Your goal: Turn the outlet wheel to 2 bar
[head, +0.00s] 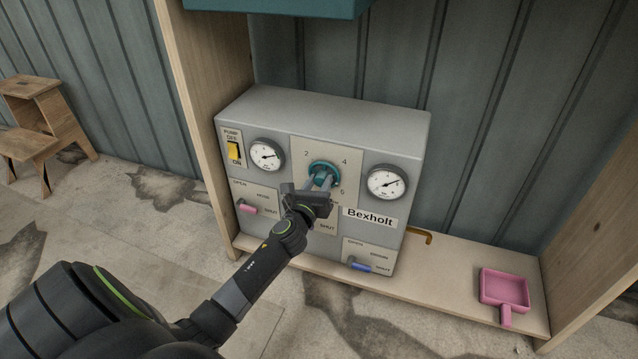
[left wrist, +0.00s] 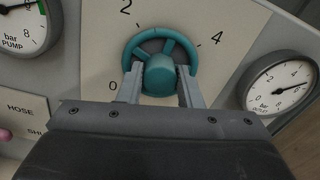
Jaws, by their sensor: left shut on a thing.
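The teal outlet wheel (head: 324,173) sits in the middle of the grey panel, on a pale plate with numbers around it. My left gripper (head: 321,182) is at its front. In the left wrist view, the two fingers of my left gripper (left wrist: 158,86) stand on either side of the round hub of the wheel (left wrist: 160,60) and are shut on it. The white outlet gauge (head: 386,182) is right of the wheel; in the left wrist view its needle points right, near the 6 on the outlet gauge (left wrist: 280,87). My right gripper is not in view.
The pump gauge (head: 267,155) and yellow pump switch (head: 234,151) are at the panel's left. A pink hose handle (head: 248,210) and blue drain handle (head: 362,267) sit lower. A pink scoop-like pan (head: 504,289) lies on the shelf. A wooden step stool (head: 42,125) stands far left.

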